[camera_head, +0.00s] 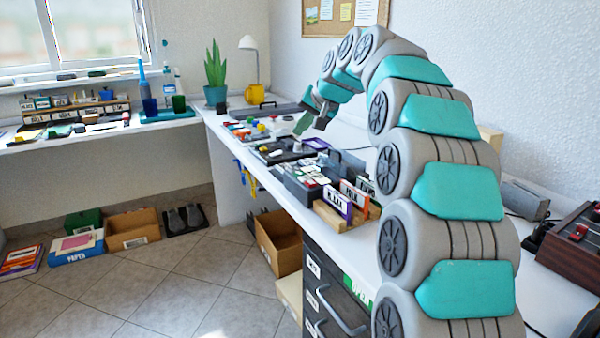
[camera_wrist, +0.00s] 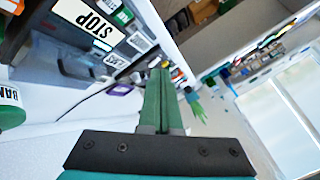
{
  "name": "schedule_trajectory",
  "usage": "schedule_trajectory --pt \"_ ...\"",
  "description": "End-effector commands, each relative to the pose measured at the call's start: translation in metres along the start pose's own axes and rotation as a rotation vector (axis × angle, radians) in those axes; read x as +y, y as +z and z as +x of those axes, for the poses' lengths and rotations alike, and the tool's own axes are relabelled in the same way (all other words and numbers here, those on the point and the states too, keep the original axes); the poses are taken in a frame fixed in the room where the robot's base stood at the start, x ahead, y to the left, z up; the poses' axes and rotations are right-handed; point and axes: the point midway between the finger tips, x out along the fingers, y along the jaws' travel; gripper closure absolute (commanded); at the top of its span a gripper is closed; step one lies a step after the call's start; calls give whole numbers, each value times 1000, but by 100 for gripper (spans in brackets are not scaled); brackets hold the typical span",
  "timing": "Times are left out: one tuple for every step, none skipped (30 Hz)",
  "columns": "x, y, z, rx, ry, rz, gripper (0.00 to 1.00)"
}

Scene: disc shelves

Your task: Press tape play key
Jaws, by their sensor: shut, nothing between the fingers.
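My gripper (camera_head: 304,122) hangs from the bent arm above the long counter, over a row of small devices. In the wrist view its green fingers (camera_wrist: 158,75) are together and empty. A white label reading STOP (camera_wrist: 90,22), seen turned over, is on or beside a dark grey device (camera_wrist: 62,62) at the upper left. A green key or label (camera_wrist: 123,16) and a smaller white label (camera_wrist: 140,42) lie next to it. I cannot read a play marking on any key. The fingertips appear apart from these labels.
Labelled blocks (camera_head: 338,200) stand on a wooden rack near the counter's front edge. A brown box with red knobs (camera_head: 574,232) is at the right. Bare counter shows between the gripper and wall.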

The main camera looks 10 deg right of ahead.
Motion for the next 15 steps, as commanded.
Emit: schedule_trajectory --pt "0 0 0 0 0 0 100" --pt "0 0 0 0 0 0 100" --pt "0 0 0 0 0 0 100" --pt "0 1 0 0 0 0 100" --pt "1 1 1 0 0 0 100" --pt "1 2 2 0 0 0 100" --pt "2 2 3 0 0 0 100" --pt "3 3 4 0 0 0 100" --pt "4 4 5 0 0 0 100" --pt "5 6 7 0 0 0 100" --pt "6 7 8 0 0 0 100" --pt "8 9 11 0 0 0 100" --pt "10 10 13 1 0 -1 100" --pt "12 12 15 1 0 -1 100" --pt "14 14 19 2 0 -1 100"
